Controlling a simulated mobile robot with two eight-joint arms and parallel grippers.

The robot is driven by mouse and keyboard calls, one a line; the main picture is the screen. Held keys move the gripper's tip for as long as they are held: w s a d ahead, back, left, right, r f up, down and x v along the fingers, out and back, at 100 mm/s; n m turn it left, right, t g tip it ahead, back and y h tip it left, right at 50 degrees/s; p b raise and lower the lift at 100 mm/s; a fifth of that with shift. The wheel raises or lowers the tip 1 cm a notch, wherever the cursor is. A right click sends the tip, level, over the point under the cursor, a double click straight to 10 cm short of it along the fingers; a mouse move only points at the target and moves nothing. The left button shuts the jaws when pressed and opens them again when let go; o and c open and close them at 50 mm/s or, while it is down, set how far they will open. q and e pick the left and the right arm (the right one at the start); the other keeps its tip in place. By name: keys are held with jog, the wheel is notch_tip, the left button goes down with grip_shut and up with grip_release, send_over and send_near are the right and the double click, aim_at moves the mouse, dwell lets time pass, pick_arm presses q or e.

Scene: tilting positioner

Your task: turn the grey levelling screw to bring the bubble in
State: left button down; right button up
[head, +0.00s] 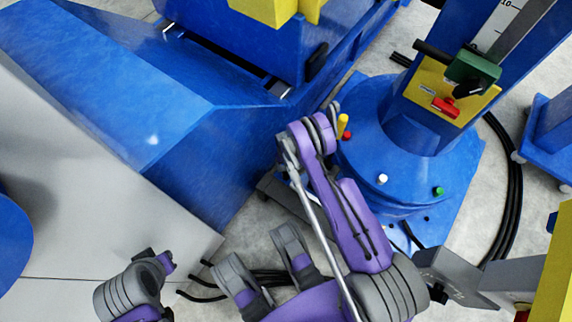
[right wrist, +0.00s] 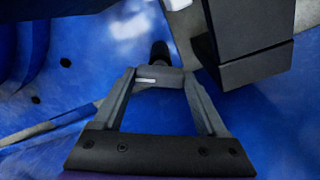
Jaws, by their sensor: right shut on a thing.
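In the right wrist view, my right gripper (right wrist: 160,77) is shut on a small grey piece (right wrist: 168,79) with a white mark on its face. This looks like the grey levelling screw. A short black cylinder (right wrist: 160,53) sits just beyond it. In the head view my purple right arm (head: 352,220) fills the middle, and its gripper cannot be made out there. A grey ribbed arm part of mine with purple fittings shows at the bottom left, but no left fingers show. No bubble or level vial can be made out in either view.
A dark block (right wrist: 245,50) stands close right of the gripper. In the head view, a round blue base (head: 400,185) with coloured knobs carries a column with a green block (head: 472,68). A large blue machine (head: 215,125) stands left. Black cables (head: 512,200) lie on the floor.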

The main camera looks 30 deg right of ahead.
jog(key=n, duration=0.5)
jog(key=shift+n, duration=0.4)
dwell(0.4)
jog(key=o, duration=1.3)
jog(key=shift+r, duration=0.1)
notch_tip(320, 180, up, 11)
jog(key=p, duration=0.2)
jog(key=shift+p, duration=0.4)
jog(key=shift+f, duration=0.25)
